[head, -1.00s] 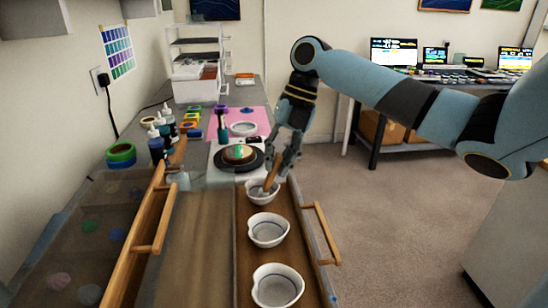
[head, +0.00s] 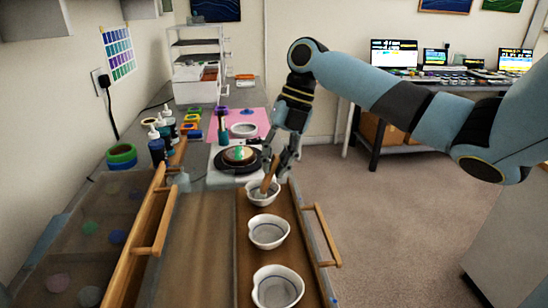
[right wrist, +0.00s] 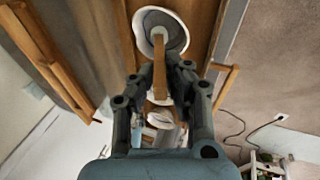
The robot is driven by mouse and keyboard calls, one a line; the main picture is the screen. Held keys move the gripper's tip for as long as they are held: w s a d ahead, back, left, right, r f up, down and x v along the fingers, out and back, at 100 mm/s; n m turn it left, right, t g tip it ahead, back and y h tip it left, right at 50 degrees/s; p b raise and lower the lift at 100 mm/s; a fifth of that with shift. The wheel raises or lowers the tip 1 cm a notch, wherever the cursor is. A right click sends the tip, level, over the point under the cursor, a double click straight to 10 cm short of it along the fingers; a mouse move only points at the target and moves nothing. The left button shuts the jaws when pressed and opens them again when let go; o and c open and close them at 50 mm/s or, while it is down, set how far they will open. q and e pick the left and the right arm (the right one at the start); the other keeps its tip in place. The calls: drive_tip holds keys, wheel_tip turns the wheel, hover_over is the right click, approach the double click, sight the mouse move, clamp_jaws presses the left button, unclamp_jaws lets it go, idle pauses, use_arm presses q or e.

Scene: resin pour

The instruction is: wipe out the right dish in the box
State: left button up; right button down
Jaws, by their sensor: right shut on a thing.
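Three white dishes stand in a row in a long wooden box: a far dish (head: 263,201), a middle dish (head: 268,232) and a near dish (head: 277,288). The box's bare floor (head: 246,222) shows beside them. My right gripper (head: 278,168) is shut on a wooden tool (head: 270,177) and holds it above the far dish, with the tool's lower end inside that dish. In the right wrist view the tool (right wrist: 160,68) reaches into a dish (right wrist: 176,38); the gripper hides part of what lies behind. My left gripper is not in view.
A round dark turntable (head: 238,161) stands just beyond the box. Several bottles (head: 157,147) and green tape rolls (head: 121,155) are at the left. A wooden handle (head: 327,236) sticks out on the box's right side. Open floor lies to the right.

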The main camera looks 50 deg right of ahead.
drive_tip(key=shift+s+d, duration=0.3)
drive_tip(key=shift+d, duration=0.05)
drive_tip(key=shift+w+d+b, duration=0.25)
drive_tip(key=shift+w+b, duration=0.15)
drive_tip(key=shift+w, duration=0.15)
drive_tip(key=shift+w+a, duration=0.15)
drive_tip(key=shift+a, duration=0.1)
drive_tip(key=shift+a+r, duration=0.1)
drive_tip(key=shift+a, duration=0.2)
drive_tip(key=shift+s+d+p, duration=0.3)
drive_tip(key=shift+s+p, duration=0.05)
